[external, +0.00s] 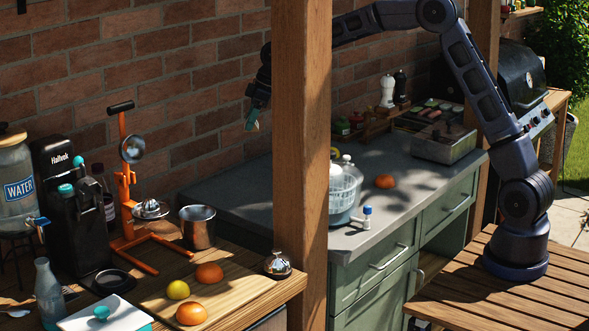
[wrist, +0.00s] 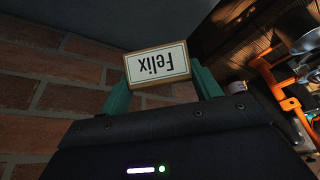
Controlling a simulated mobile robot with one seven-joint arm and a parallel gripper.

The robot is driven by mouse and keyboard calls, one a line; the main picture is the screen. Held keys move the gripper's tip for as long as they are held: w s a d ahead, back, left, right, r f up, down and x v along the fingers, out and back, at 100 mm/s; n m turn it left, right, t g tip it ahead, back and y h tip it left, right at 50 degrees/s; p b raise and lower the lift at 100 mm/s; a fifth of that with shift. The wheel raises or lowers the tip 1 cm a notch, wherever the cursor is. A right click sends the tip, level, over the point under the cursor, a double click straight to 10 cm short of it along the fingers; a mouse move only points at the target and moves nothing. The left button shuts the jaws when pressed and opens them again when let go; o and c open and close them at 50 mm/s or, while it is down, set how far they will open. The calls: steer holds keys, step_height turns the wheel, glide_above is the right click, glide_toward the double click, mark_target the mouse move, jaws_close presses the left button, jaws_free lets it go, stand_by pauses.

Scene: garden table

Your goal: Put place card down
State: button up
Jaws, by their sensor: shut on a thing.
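In the external view my gripper (external: 252,122) hangs in the air left of the wooden post, in front of the brick wall and above the grey counter (external: 235,193). The card is too small to make out there.
The wooden post (external: 301,160) stands in front of part of my arm. An orange press (external: 125,175), a metal cup (external: 198,227), a cutting board (external: 235,290) with fruit and a bell (external: 278,264) crowd the wooden table. The grey counter's left part looks clear.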

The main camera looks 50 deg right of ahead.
steer(key=a, duration=0.4)
glide_toward(238, 196)
steer(key=shift+n, duration=0.3)
steer(key=x, duration=0.6)
steer(key=shift+w+d, duration=0.1)
steer(key=shift+w, duration=0.05)
steer(key=shift+f, duration=0.15)
steer(key=o, duration=1)
